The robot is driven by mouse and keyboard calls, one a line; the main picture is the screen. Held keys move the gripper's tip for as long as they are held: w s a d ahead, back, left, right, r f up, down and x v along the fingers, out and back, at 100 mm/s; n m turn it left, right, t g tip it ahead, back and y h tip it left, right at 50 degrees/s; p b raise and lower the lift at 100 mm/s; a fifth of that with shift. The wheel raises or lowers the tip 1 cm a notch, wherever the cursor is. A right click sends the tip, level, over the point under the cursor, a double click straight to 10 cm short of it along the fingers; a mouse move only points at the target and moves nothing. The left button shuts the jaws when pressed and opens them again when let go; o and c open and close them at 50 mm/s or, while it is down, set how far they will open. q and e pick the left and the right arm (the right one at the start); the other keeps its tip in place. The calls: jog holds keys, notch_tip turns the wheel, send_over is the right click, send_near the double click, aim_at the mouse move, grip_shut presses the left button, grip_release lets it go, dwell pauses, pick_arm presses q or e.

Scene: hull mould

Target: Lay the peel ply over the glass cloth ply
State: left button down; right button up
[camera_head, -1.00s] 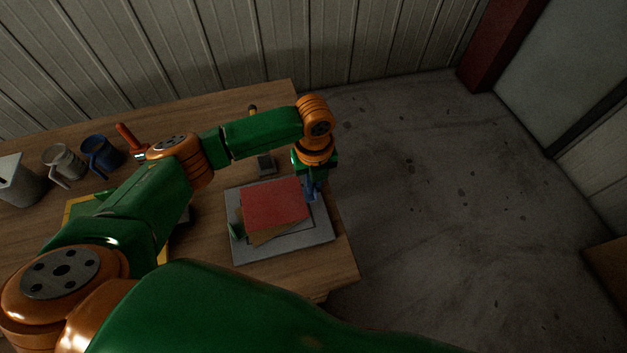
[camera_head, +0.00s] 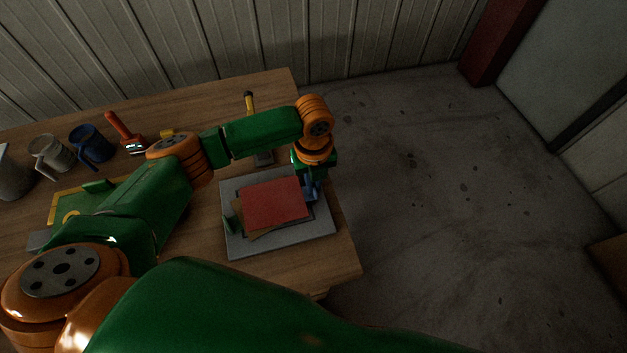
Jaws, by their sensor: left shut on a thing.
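I cannot tell if that is the glass cloth ply. Both are above a grey plate (camera_head: 275,247). My left gripper (camera_head: 312,192) is at the right edge of the red sheet, pointing down and shut on it; its fingertips are small and partly hidden. My right gripper is not in view.
A yellow-tipped tool (camera_head: 249,103) stands behind. A red-handled device (camera_head: 124,131), a blue mug (camera_head: 90,145), a grey mug (camera_head: 52,152) and a green board with yellow edge (camera_head: 68,207) are left. The table ends right of the plate.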

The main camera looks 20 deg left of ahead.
pick_arm(q)
jog(key=shift+p, duration=0.3)
jog(key=shift+f, duration=0.3)
dwell(0.5)
jog(key=shift+c, duration=1.8)
grip_release()
jog(key=shift+r, duration=0.1)
notch_tip(320, 180, up, 7)
jog(key=p, duration=0.7)
jog(key=shift+r+p, duration=0.1)
jog(key=shift+p, duration=0.2)
